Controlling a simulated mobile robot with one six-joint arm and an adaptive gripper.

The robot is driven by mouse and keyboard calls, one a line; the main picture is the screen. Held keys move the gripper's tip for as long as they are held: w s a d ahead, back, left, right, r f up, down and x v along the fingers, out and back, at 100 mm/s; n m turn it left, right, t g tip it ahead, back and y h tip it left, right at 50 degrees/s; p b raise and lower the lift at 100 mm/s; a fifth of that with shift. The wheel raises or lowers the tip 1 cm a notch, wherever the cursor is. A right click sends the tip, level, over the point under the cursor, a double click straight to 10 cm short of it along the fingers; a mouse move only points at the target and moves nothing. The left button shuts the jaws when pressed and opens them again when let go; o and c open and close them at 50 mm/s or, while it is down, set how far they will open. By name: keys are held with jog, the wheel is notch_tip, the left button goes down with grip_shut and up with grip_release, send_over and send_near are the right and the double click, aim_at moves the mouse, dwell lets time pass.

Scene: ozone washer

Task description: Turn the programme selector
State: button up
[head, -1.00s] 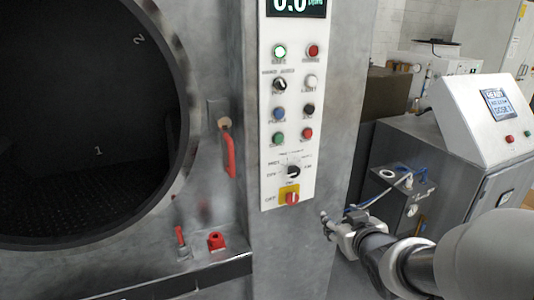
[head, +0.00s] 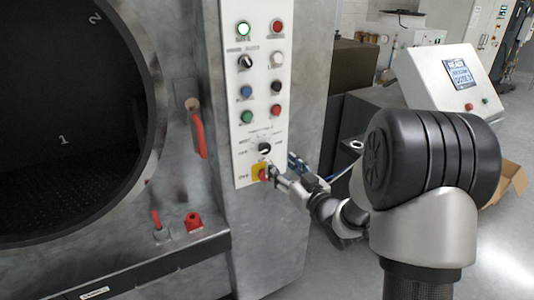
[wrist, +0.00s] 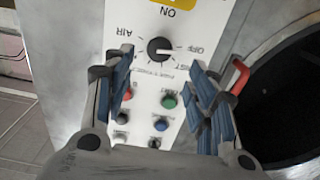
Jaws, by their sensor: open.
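The programme selector is a black round knob (head: 264,149) low on the white control panel (head: 236,110), with printed labels around it. In the wrist view the picture is upside down, and the selector (wrist: 159,48) shows between the two blue-padded fingers, with labels such as OFF and AIR beside it. My gripper (head: 273,173) is close to the panel's lower right edge, just below the selector in the head view. In the wrist view my gripper (wrist: 160,58) is open and empty, one finger on each side of the knob. I cannot tell any contact with it.
A yellow plate with a red switch (head: 262,173) sits just below the selector. Several buttons are above it, including a green one (wrist: 169,101). The round dark opening (head: 70,120) and a red handle (head: 198,135) are left of the panel. A console (head: 450,75) stands at right.

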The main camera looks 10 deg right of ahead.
aim_at(266, 150)
jog(key=b+x, duration=0.1)
jog(key=x, duration=0.8)
jog(key=shift+w+a, duration=0.15)
jog(key=shift+w, duration=0.2)
jog(key=c, duration=1)
